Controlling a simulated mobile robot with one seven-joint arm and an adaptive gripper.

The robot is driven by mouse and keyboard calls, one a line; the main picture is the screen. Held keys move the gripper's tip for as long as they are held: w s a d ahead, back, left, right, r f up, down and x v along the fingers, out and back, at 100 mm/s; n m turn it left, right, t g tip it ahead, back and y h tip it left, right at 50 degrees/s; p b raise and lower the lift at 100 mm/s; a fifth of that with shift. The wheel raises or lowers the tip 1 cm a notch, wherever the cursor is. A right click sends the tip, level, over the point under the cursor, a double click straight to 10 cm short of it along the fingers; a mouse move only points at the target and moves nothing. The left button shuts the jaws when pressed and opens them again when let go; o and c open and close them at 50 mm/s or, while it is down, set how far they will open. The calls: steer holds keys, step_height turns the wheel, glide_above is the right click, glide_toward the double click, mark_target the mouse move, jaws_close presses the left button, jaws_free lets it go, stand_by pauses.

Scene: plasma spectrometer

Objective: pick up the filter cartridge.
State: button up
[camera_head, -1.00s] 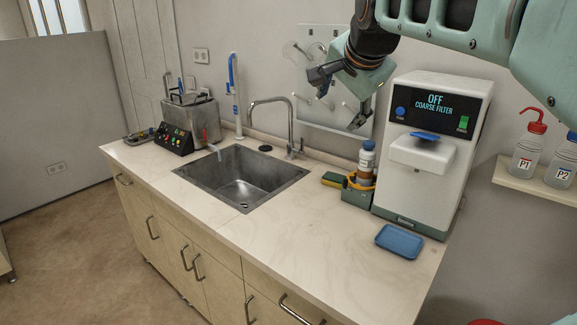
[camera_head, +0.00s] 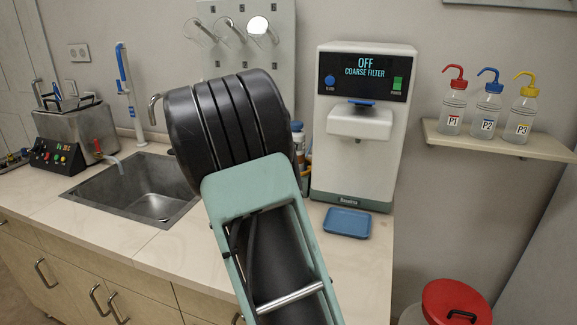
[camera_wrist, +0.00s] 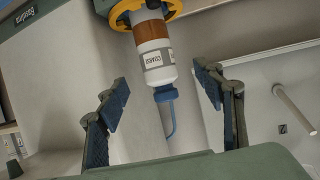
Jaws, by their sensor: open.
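The filter cartridge (camera_wrist: 155,58) is a white and brown cylinder with a label that seems to read COARSE and a blue cap with a thin blue hook. In the wrist view, which looks upside down, a yellow ring (camera_wrist: 173,12) surrounds its far end. My gripper (camera_wrist: 164,84) is open and empty, one finger on each side of the cap's line, with space around it. I cannot tell the depth between them. In the head view the cartridge (camera_head: 298,140) shows only as a sliver behind my arm, and my gripper is hidden.
A white filter machine (camera_head: 355,165), reading OFF COARSE FILTER, stands close right of the cartridge. A blue tray (camera_head: 347,222) lies in front of it. A sink (camera_head: 140,190) is at left. Wash bottles (camera_head: 487,110) stand on a wall shelf (camera_head: 500,140). A red-lidded bin (camera_head: 456,300) is below.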

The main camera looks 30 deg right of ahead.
mark_target(299, 135)
steer(key=p+x, duration=0.1)
steer(key=x, duration=0.5)
steer(key=p+x, duration=0.1)
steer(key=x, duration=0.2)
steer(key=shift+s+d+r+p, duration=0.1)
steer(key=shift+d+r+p, duration=0.25)
steer(key=shift+d, duration=0.05)
steer(key=shift+w+d+f, duration=0.3)
steer(key=shift+d+f, duration=0.05)
steer(key=shift+d, duration=0.15)
jaws_close()
steer(key=shift+r, duration=0.1)
